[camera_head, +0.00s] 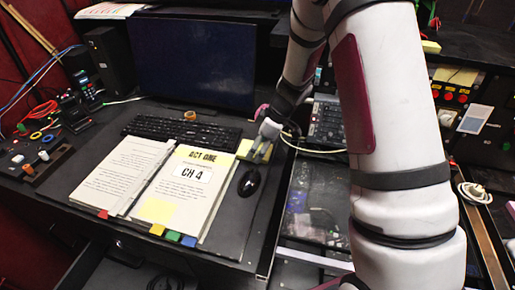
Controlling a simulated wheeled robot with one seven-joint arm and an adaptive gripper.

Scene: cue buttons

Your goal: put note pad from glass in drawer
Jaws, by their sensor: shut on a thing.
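My gripper (261,152) is at the right end of the keyboard, just above the mouse. It is shut on a small yellow note pad (243,148), partly hidden by the fingers. I cannot tell whether the pad touches the desk. A glossy, glass-like dark panel (307,200) lies to the right of the desk edge, partly hidden by my arm. An open drawer (92,279) shows below the desk front at the bottom left, with dark cables inside.
An open script binder (190,190) with colored tabs lies on the desk, with a yellow sticky note (157,210) on it. A black mouse (249,182) lies right of the binder. A keyboard (180,131) and monitor (190,62) stand behind. My arm blocks much of the right side.

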